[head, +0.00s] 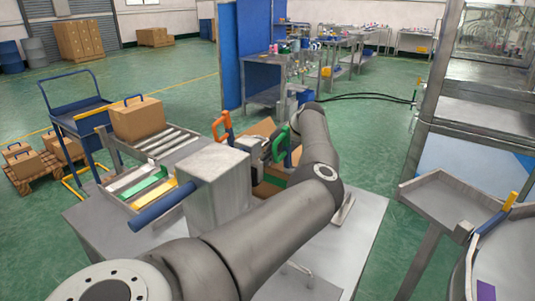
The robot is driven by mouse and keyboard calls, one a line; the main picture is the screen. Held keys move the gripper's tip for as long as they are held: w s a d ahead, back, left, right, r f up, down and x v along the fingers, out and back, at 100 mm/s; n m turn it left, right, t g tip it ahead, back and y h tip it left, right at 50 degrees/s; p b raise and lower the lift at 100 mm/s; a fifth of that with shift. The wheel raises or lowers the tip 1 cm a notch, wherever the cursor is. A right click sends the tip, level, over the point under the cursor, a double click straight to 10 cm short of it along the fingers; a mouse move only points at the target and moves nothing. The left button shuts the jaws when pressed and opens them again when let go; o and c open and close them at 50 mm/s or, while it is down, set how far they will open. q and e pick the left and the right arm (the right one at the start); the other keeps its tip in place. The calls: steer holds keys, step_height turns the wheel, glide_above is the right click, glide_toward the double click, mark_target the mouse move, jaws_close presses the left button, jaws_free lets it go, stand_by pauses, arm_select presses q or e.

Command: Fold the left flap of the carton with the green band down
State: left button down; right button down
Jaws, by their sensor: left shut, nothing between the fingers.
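The open carton (265,190) stands on the metal table behind my left arm. A small piece of green band (273,181) shows on it. A raised brown flap (262,129) sticks up at its back left. My left arm hides much of the carton, and I cannot tell how its left flap lies. My left gripper (257,151) is at the carton's upper left side, beside the flaps; it is shut and holds nothing. Whether it touches the carton is not clear. My right gripper is out of view.
A grey metal box (214,190) stands close left of the carton. An orange handle (221,126) and a green handle (280,145) rise near the gripper. A closed carton (137,119) sits on a roller conveyor at left. The table's right part (345,235) is mostly clear.

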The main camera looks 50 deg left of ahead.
arm_select(q)
steer(key=shift+w+d+f, duration=0.1)
steer(key=shift+w+d, duration=0.15)
steer(key=shift+d, duration=0.4)
step_height(320, 180, up, 4)
steer(key=p, duration=0.2)
steer(key=shift+p, duration=0.4)
steer(key=s+a+r+b, duration=0.1)
steer(key=a+r, duration=0.4)
steer(key=r, duration=0.3)
steer(key=shift+s+a+r+b, duration=0.15)
steer(key=shift+s+a+b, duration=0.05)
steer(key=shift+s+b, duration=0.15)
steer(key=shift+r, duration=0.1)
